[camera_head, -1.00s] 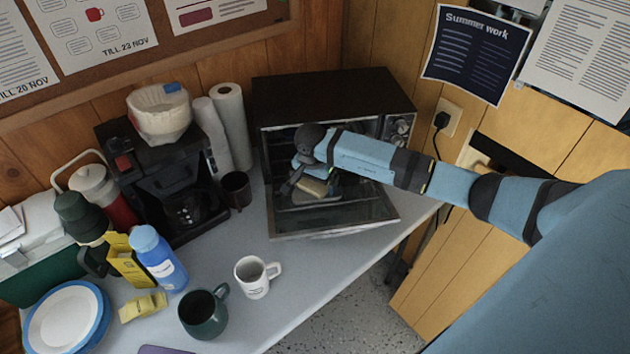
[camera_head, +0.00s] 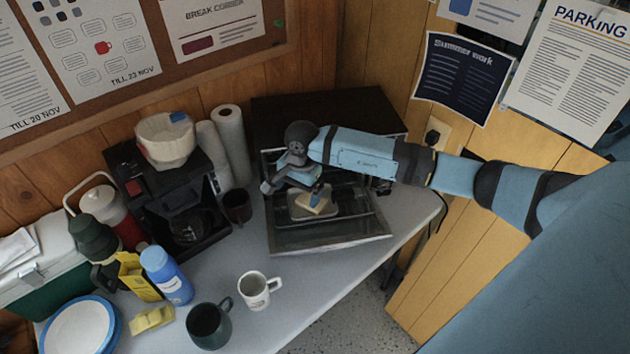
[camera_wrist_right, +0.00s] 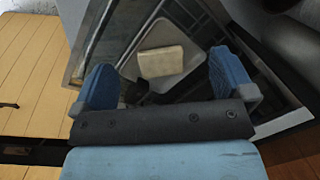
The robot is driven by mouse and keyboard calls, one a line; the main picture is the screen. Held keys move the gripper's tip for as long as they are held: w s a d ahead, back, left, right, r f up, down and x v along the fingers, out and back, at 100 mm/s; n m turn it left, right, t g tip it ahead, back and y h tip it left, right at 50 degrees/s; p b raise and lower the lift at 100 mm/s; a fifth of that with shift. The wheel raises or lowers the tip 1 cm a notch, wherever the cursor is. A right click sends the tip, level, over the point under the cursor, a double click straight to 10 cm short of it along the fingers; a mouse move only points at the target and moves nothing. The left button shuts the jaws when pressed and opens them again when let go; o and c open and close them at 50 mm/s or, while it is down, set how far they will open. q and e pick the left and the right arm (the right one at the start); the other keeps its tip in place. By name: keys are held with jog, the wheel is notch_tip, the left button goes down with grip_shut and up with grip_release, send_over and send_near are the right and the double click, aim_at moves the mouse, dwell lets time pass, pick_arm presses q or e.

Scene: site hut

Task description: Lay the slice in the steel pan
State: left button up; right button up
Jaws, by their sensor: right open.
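The pale bread slice (camera_head: 315,205) lies in the shallow grey steel pan (camera_head: 336,209), at the front of the open toaster oven. In the right wrist view the slice (camera_wrist_right: 162,61) lies flat-looking inside the rim of the pan (camera_wrist_right: 190,48). My right gripper (camera_head: 294,189) is over the pan. In the right wrist view its two blue fingers (camera_wrist_right: 163,80) stand wide apart, one on each side of the slice, with nothing held between them. Part of the pan is hidden by the gripper. My left gripper is not in view.
The toaster oven (camera_head: 335,110) has its glass door (camera_head: 330,240) folded down. A dark cup (camera_head: 237,206) and coffee maker (camera_head: 165,185) stand to its left. A white mug (camera_head: 256,291) and green mug (camera_head: 207,325) stand in front. The table between is clear.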

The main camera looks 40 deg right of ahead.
jog(key=s+a+f+m+y, duration=0.1)
jog(key=s+a+m+y, duration=0.1)
jog(key=s+a+y, duration=0.35)
jog(key=s+a+f+m+y, duration=0.1)
jog(key=s+a+m+y, duration=0.15)
jog(key=a, duration=0.65)
jog(key=s+a+r+m+t+y, duration=0.3)
jog(key=a+r+m+t+y, duration=0.4)
jog(key=m, duration=1)
jog(key=s+d+f+m+t+h, duration=0.1)
jog(key=s+d+f+m+h, duration=0.2)
jog(key=m, duration=0.8)
jog(key=s+d+f+m+t+h, duration=0.1)
jog(key=s+d+f+m+h, duration=0.3)
jog(key=f+m, duration=0.4)
jog(key=s+d+f+m+t+h, duration=0.1)
jog(key=s+d+f+m+h, duration=0.2)
jog(key=m, duration=1.2)
jog(key=s+f+h, duration=0.2)
jog(key=s+h, duration=0.1)
jog(key=shift+s+d+f+t, duration=0.2)
jog(key=shift+d+t, duration=0.05)
jog(key=shift+t, duration=0.05)
jog(key=shift+m, duration=0.25)
